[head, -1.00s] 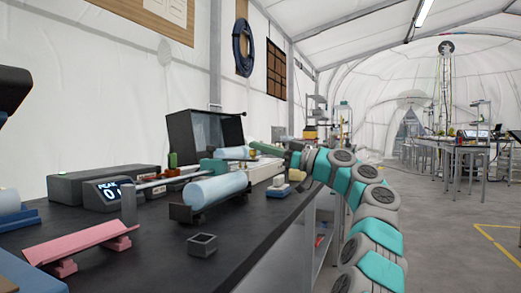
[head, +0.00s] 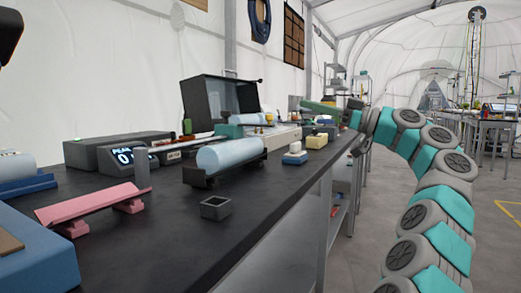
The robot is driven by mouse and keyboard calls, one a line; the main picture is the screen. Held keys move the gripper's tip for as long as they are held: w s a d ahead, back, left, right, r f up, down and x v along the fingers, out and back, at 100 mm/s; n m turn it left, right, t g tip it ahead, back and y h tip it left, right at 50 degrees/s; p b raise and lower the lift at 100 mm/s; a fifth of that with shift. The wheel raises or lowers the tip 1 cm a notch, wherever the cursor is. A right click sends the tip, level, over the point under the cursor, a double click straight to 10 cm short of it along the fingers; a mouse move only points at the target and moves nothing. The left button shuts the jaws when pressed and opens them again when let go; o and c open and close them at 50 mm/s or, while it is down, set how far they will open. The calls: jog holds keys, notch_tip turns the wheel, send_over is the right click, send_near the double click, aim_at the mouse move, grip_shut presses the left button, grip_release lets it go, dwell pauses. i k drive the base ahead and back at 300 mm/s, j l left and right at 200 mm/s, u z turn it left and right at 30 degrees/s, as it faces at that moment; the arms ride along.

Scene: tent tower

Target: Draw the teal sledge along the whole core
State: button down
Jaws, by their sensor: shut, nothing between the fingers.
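The teal sledge (head: 229,131) is a small block at the left end of the rear pale blue core (head: 248,118), on the bench's far side. Whether it touches the core is hard to tell at this distance. A second, larger pale blue core (head: 229,154) lies in a dark cradle nearer me and partly hides the rear setup. My gripper (head: 303,104) is small in view, above the bench to the right of the rear core and apart from the sledge. Its fingers are shut and empty.
A pink trough (head: 91,204) and a small dark open box (head: 215,207) stand on the near bench. A peak display (head: 127,157) is at left. A yellow-topped block (head: 317,139) and a white-and-blue block (head: 295,154) stand near the right edge.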

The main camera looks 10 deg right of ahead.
aim_at(234, 132)
jog(key=k+l, duration=0.15)
jog(key=l, duration=0.15)
jog(key=k+l, duration=0.15)
jog(key=l, duration=0.15)
jog(key=k+l, duration=0.1)
jog(key=l, duration=0.25)
jog(key=k+l, duration=0.15)
jog(key=l, duration=0.15)
